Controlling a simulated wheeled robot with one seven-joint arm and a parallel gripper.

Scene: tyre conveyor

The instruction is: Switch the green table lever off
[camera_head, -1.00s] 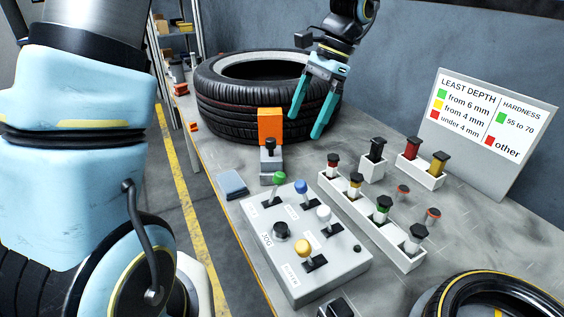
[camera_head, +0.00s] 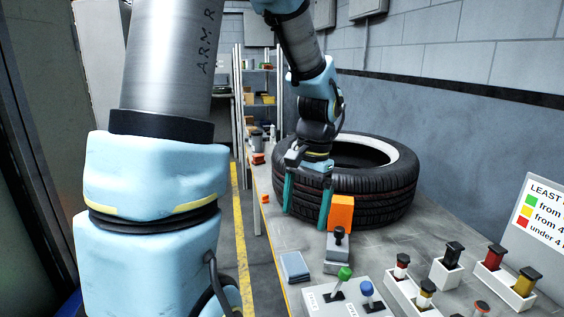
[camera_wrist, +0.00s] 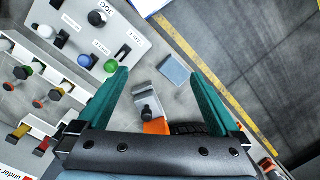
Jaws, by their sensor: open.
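The green lever (camera_head: 344,275) stands on the grey control box (camera_head: 318,299) at the bottom of the head view, left of the blue lever (camera_head: 368,291). In the wrist view the green lever (camera_wrist: 111,66) shows at the box's near edge, just beyond the tip of my left finger. My gripper (camera_head: 305,222) is open and empty, its teal fingers pointing down in front of the tyre, farther back than the box. In the wrist view my gripper (camera_wrist: 163,72) spans a small grey block with a black knob (camera_wrist: 147,105). The knob also shows in the head view (camera_head: 339,234).
An orange block (camera_head: 341,212) stands beside my right finger, before the large tyre (camera_head: 385,195). A blue-grey pad (camera_head: 295,266) lies near the table edge. Holders with coloured plungers (camera_head: 426,294) stand to the right. A sign (camera_head: 545,220) leans at far right.

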